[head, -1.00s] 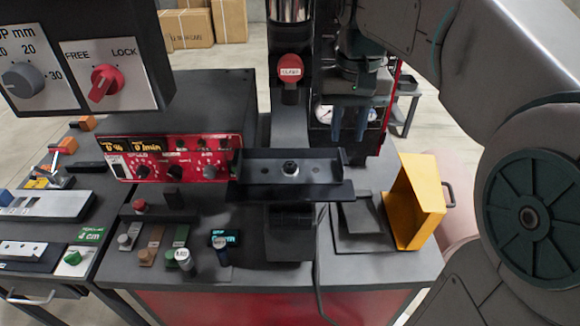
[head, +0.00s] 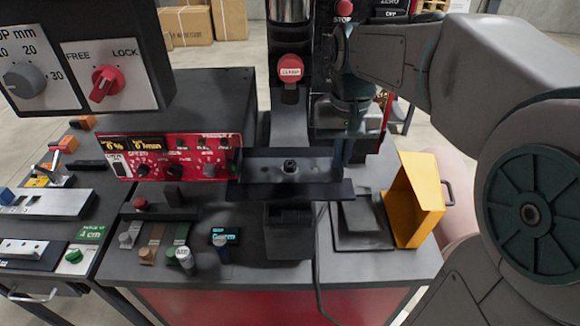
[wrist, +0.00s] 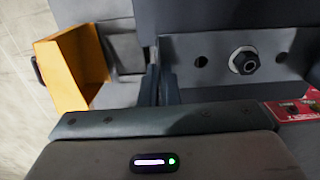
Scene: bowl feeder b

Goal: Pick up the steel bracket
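The steel bracket (head: 262,172) is a dark grey channel with an upright end wall, two holes and a nut in its middle. It lies across the black stand in the centre of the head view. In the wrist view its holed plate (wrist: 212,62) and nut fill the upper right. My gripper (wrist: 160,80) points down at the bracket's right end in the head view. Its two fingers are close together, one on each side of the end wall, and look shut on it. The fingertips are partly hidden.
An open yellow bin (head: 417,200) stands to the right on the bench. A red control panel (head: 170,156) is left of the bracket. Several knobs and a small display (head: 224,238) sit in front. A side table at left holds a silver plate (head: 45,204).

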